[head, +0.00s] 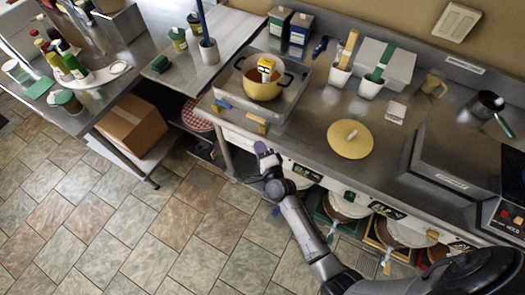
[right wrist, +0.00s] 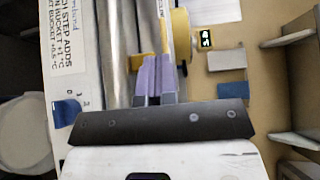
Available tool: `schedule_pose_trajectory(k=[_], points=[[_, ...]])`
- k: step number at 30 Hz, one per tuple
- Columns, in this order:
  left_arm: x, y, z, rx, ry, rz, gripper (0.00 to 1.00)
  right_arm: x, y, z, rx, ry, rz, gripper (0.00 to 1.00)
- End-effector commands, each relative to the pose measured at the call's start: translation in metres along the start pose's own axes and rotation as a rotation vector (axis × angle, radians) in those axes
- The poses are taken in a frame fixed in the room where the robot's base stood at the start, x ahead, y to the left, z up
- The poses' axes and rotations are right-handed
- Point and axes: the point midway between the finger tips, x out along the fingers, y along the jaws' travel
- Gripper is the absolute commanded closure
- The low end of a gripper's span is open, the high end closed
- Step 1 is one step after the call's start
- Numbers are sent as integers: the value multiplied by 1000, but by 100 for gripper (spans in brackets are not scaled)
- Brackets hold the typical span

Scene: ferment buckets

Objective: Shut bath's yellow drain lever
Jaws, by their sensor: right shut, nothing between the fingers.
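The bath (head: 290,112) is a steel basin on the counter, with a yellow pot (head: 262,88) standing in it. A small yellow piece (head: 257,127) with blue by it shows at the front edge below the bath; it may be the drain lever. My right gripper (head: 262,150) is just in front of and below it, empty. In the right wrist view my purple fingers (right wrist: 154,80) are together, beside a yellow round part (right wrist: 181,36). I cannot tell whether they touch it. My left gripper is not in view.
A printed panel (right wrist: 73,60) and a blue tab (right wrist: 65,111) lie left of the fingers in the right wrist view. A yellow lid (head: 349,140) lies on the counter. Buckets stand on the shelf below.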

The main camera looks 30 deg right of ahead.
Motion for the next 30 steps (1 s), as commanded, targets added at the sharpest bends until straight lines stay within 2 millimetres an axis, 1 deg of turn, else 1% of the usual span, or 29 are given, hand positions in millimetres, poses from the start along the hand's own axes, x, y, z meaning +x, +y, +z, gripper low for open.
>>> schedule_pose_trajectory(k=[1,3,9,30], points=[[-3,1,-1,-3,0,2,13,-7,-1,0,0,-1,2,100],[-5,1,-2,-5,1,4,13,-14,-1,1,0,-2,1,100],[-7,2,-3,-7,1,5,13,-26,0,2,1,-2,0,100],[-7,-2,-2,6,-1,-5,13,-28,0,2,-8,-3,1,100]])
